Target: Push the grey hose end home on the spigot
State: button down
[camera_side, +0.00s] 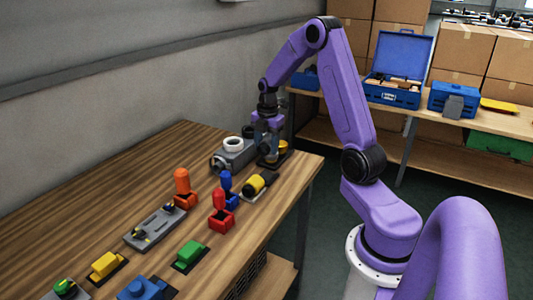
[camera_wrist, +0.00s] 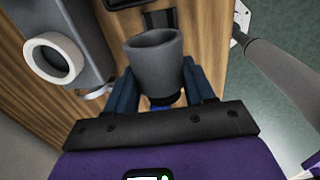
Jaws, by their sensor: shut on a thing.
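My gripper (camera_wrist: 160,88) is shut on the grey hose end (camera_wrist: 155,60), a short, wide grey tube held between its two blue fingers. The tube's open, hollow mouth faces away from my wrist. In the side view my gripper (camera_side: 269,150) is low at the far end of the table; the hose end is hard to make out there. A grey block (camera_wrist: 72,22) with a thick white ring (camera_wrist: 52,58) lies to the left, apart from the hose end. A pale round fitting (camera_wrist: 97,93) shows at the block's end; I cannot tell whether it is the spigot.
In the side view the grey block (camera_side: 236,158) stands left of my gripper. A yellow-and-black part (camera_side: 256,186), red plug (camera_side: 219,212), blue plug (camera_side: 226,188) and orange plug (camera_side: 182,187) stand nearer the camera. A wall runs behind the table (camera_side: 120,180).

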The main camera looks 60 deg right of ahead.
jog(key=shift+r, duration=0.9)
jog(key=w+a+t, duration=0.2)
jog(key=w+a, duration=1.3)
jog(key=shift+t, duration=0.3)
jog(key=shift+d+f, duration=0.2)
jog(key=shift+f, duration=5.4)
jog(key=shift+d, duration=1.05)
jog(key=shift+d+r, duration=0.1)
jog(key=shift+d, duration=1.8)
jog(key=shift+c, duration=1.6)
grip_release()
jog(key=shift+a, duration=0.1)
